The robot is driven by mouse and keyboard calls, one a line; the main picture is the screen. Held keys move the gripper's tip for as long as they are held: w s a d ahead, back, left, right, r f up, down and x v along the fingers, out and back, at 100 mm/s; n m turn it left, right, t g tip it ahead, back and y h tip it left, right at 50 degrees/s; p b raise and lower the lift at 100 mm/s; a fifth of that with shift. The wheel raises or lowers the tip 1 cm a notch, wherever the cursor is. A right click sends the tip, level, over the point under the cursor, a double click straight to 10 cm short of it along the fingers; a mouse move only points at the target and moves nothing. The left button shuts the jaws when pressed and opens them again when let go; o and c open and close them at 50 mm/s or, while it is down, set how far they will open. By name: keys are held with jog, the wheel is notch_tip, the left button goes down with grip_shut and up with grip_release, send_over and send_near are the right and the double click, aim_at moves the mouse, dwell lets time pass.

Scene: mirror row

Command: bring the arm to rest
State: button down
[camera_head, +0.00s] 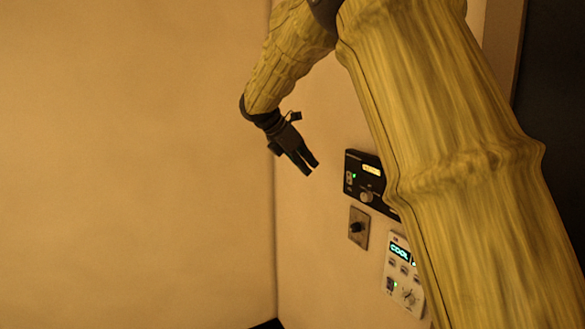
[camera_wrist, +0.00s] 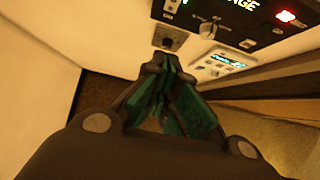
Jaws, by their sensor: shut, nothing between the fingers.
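My gripper (camera_head: 310,169) hangs in the air in front of the wall in the head view, pointing down and to the right. It is up and to the left of the wall panels and apart from them. In the wrist view my gripper (camera_wrist: 160,62) has its fingertips together with nothing between them. My yellow-covered arm is bent at the elbow and crosses the right side of the head view, hiding part of the wall and the right edges of the panels.
A black panel (camera_head: 365,171) with a knob, a small plate (camera_head: 358,228) with a dark knob, and a white panel (camera_head: 399,254) reading "COOL" are on the wall. In the wrist view the black panel (camera_wrist: 235,12) shows a red light. Open space lies left of my gripper.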

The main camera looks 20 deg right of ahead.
jog(key=a+f+m+y, duration=0.1)
jog(key=a+f, duration=0.1)
jog(key=f, duration=0.9)
jog(key=a+f+y, duration=0.1)
jog(key=a+f, duration=0.1)
jog(key=f, duration=0.9)
jog(key=s+a+f+m+y, duration=0.15)
jog(key=s+f, duration=0.25)
jog(key=f, duration=0.5)
jog(key=s+a+f+m+y, duration=0.1)
jog(key=s+a+f+m, duration=0.2)
jog(key=f, duration=0.5)
jog(key=s+a+f+y, duration=0.2)
jog(key=s+f, duration=0.3)
jog(key=f, duration=0.4)
jog(key=s+a+f+m+y, duration=0.1)
jog(key=s+a+f+m, duration=0.2)
jog(key=s+f, duration=0.55)
jog(key=s+a+f+m+y, duration=0.1)
jog(key=s+a+f+m, duration=0.15)
jog(key=s+f, duration=0.6)
jog(key=s+f+m, duration=0.2)
jog(key=s+m, duration=0.6)
jog(key=s, duration=1.4)
jog(key=shift+s+a+f+g, duration=0.15)
jog(key=shift+s+a+g, duration=0.15)
jog(key=shift+s+a, duration=0.1)
